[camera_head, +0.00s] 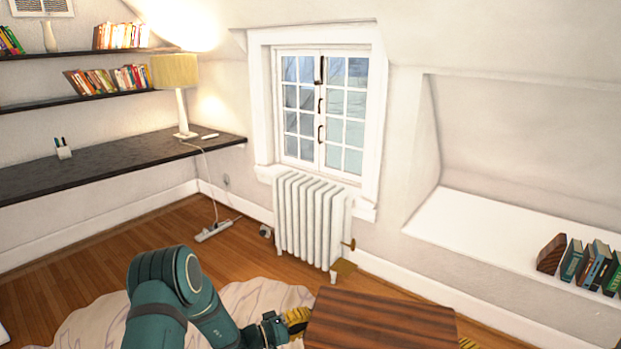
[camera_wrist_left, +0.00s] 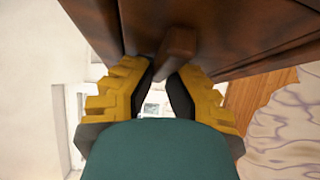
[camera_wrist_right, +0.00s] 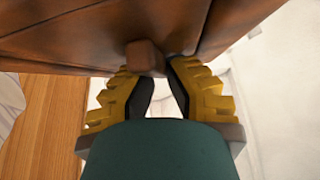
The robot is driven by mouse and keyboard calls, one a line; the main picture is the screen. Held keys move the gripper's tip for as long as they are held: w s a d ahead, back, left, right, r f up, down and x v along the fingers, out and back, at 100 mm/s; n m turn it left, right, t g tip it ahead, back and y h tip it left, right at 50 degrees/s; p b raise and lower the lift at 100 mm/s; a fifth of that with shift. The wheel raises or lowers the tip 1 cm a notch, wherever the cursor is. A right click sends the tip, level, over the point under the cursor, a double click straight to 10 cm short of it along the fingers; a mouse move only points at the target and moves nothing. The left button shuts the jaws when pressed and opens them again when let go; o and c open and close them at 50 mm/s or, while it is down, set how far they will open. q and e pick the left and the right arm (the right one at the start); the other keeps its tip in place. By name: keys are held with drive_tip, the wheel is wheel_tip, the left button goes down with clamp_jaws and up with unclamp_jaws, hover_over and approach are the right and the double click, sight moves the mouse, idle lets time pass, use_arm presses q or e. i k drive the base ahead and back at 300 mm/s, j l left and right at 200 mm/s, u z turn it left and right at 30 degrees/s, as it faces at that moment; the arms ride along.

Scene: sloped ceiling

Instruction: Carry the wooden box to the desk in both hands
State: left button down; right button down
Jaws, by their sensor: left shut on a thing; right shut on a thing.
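The wooden box (camera_head: 380,322) is dark brown with striped grain and shows at the bottom of the head view, its lower part cut off. My left gripper (camera_head: 298,320) is at its left side. In the left wrist view, my left gripper (camera_wrist_left: 166,85) is shut on a small wooden handle (camera_wrist_left: 176,52) on the box's side. In the right wrist view, my right gripper (camera_wrist_right: 161,82) is shut on a like handle (camera_wrist_right: 145,57); in the head view only a yellow bit of it shows at the box's right. The desk (camera_head: 100,166) is a long dark top along the left wall.
A lamp (camera_head: 181,105), a pen holder (camera_head: 63,150) and a small white item stand on the desk; its front stretch is clear. A white radiator (camera_head: 312,220) stands under the window. A power strip (camera_head: 213,231) with a cord and a rug (camera_head: 100,318) lie on the floor.

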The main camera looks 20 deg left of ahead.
sight(105, 160)
drive_tip(key=i+j+u, duration=0.15)
drive_tip(key=u, duration=0.45)
drive_tip(key=i+j+u, duration=0.1)
drive_tip(key=i+u, duration=0.25)
drive_tip(key=u, duration=0.15)
drive_tip(key=i+u, duration=0.2)
drive_tip(key=i, duration=0.35)
drive_tip(key=i+l+u, duration=0.1)
drive_tip(key=i+u, duration=0.15)
drive_tip(key=i, duration=2.7)
